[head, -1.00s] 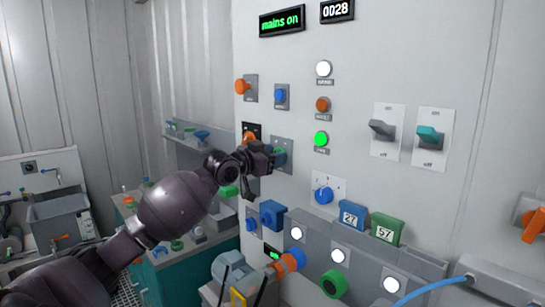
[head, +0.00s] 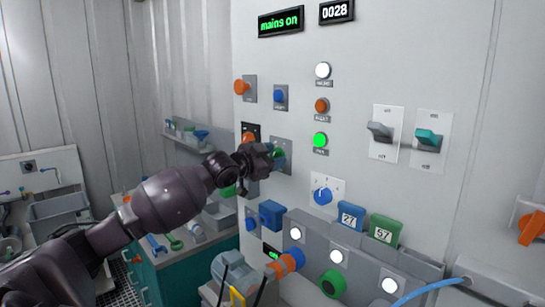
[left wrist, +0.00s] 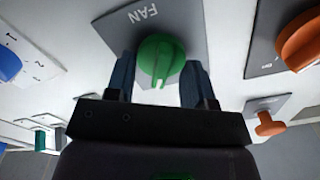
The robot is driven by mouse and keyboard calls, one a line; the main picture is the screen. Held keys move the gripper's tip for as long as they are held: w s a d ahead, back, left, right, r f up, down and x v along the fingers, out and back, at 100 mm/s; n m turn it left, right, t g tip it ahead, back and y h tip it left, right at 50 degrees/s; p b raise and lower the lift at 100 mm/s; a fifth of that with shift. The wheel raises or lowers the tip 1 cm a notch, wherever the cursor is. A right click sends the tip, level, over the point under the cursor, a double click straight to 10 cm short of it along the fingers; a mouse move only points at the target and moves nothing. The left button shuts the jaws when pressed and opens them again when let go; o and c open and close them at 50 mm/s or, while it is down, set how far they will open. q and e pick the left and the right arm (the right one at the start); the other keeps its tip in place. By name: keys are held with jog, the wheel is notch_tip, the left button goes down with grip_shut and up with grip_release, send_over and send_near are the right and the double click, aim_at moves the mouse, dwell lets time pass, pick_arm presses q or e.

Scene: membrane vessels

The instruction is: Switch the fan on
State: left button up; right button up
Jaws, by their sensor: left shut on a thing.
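The fan switch is a round green knob (left wrist: 160,58) on a grey plate marked FAN (left wrist: 145,17) in the left wrist view. A white mark on the knob shows at its lower edge. In the head view the knob (head: 279,155) is partly hidden behind my gripper. My left gripper (head: 268,158) is at the panel, shut on the knob, with one finger on each side of it in the left wrist view (left wrist: 160,80). My right gripper is not in view.
Orange knobs (left wrist: 302,40) sit close beside the FAN plate. The white panel also carries a lit green lamp (head: 320,140), two levers (head: 381,131), a blue dial (head: 323,195) and a display reading "mains on" (head: 281,21). A teal cabinet (head: 178,275) stands at lower left.

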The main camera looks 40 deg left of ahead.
pick_arm(q)
jog(key=o, duration=0.9)
jog(key=shift+c, duration=0.2)
jog(key=s+b, duration=0.1)
jog(key=s, duration=0.9)
jog(key=shift+s+a+b, duration=0.4)
jog(key=shift+a, duration=0.05)
